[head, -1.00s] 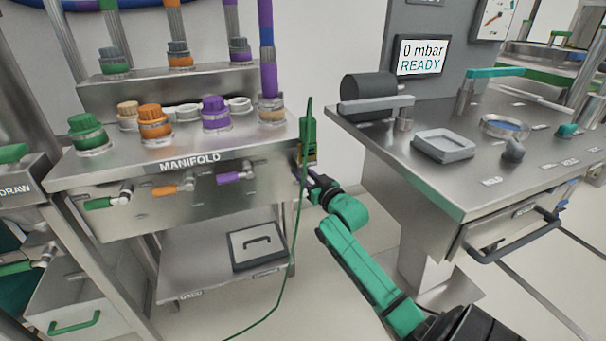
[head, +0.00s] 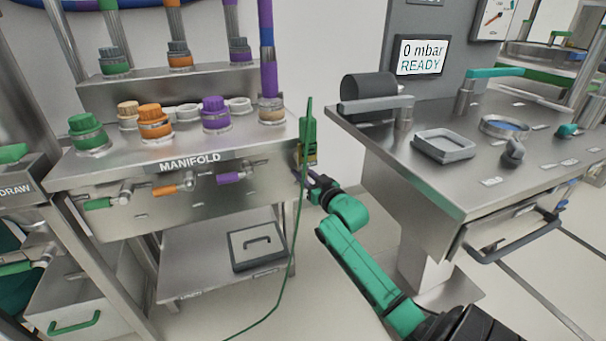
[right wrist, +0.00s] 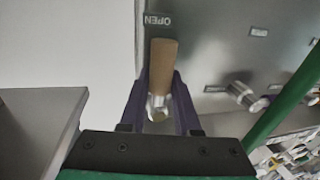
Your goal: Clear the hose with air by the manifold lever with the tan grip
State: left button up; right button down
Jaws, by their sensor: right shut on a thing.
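The lever with the tan grip (right wrist: 163,62) shows in the right wrist view. Its grip points towards an OPEN label (right wrist: 158,20), which reads upside down there. My right gripper (right wrist: 158,88) is shut on this lever, one finger on each side. In the head view my right gripper (head: 310,180) is at the right end of the manifold (head: 222,165), and the tan lever cannot be made out there. Levers with green (head: 99,203), orange (head: 165,190) and purple (head: 230,178) grips are along the manifold's front. My left gripper is not in view.
A green device (head: 308,142) with a thin green cord hangs beside the manifold's right end, close to my right gripper. The steel bench (head: 450,190) stands to the right, with a display (head: 421,56) reading 0 mbar READY.

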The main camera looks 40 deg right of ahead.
dwell(0.4)
